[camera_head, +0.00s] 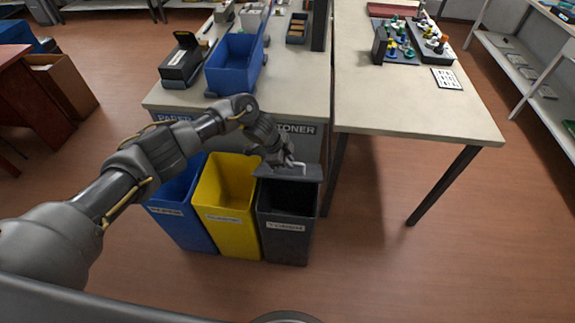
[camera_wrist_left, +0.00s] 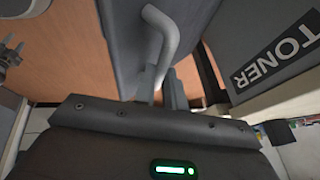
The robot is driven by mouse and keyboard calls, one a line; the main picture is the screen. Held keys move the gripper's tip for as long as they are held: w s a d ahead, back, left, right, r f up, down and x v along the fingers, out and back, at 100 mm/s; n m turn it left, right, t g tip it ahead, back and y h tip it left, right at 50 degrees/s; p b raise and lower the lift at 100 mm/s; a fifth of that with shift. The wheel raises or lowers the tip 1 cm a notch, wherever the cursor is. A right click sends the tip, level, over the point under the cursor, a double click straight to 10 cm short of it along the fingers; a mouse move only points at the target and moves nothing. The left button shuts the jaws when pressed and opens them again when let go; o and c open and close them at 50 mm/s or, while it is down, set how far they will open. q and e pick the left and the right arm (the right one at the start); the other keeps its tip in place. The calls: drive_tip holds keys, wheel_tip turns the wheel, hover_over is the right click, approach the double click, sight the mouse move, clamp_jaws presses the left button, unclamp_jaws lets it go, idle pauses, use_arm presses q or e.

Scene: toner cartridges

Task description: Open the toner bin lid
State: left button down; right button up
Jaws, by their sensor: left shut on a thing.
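The toner bin (camera_head: 287,226) is the dark grey bin at the right end of a row of bins, under the TONER sign (camera_head: 296,129). Its grey lid (camera_head: 312,173) is raised at the back, and the dark opening shows below it. My left gripper (camera_head: 290,163) is at the lid and shut on its bent, light grey handle (camera_head: 301,166). In the left wrist view the handle (camera_wrist_left: 168,38) runs down between my fingers (camera_wrist_left: 160,92), beside the grey lid panel (camera_wrist_left: 125,45). My fingertips are partly hidden. My right gripper is not in view.
A yellow bin (camera_head: 226,205) and a blue bin (camera_head: 180,222) stand left of the toner bin. A table (camera_head: 300,90) with a blue crate (camera_head: 236,62) is behind. Another table (camera_head: 400,115) stands right. The floor in front is clear.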

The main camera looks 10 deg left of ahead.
use_arm(q)
drive_tip(key=shift+w+a+f, duration=0.1)
drive_tip(key=shift+a+f, duration=0.15)
drive_tip(key=c, duration=1.9)
unclamp_jaws()
drive_tip(key=o, duration=0.4)
drive_tip(key=shift+w+d+f, duration=0.1)
drive_tip(key=shift+w+f, duration=0.2)
drive_tip(key=shift+w, duration=0.15)
drive_tip(key=shift+o, duration=0.2)
drive_tip(key=shift+s+r, duration=0.25)
drive_tip(key=shift+r, duration=0.05)
drive_tip(key=v, duration=1)
drive_tip(key=shift+r, duration=0.25)
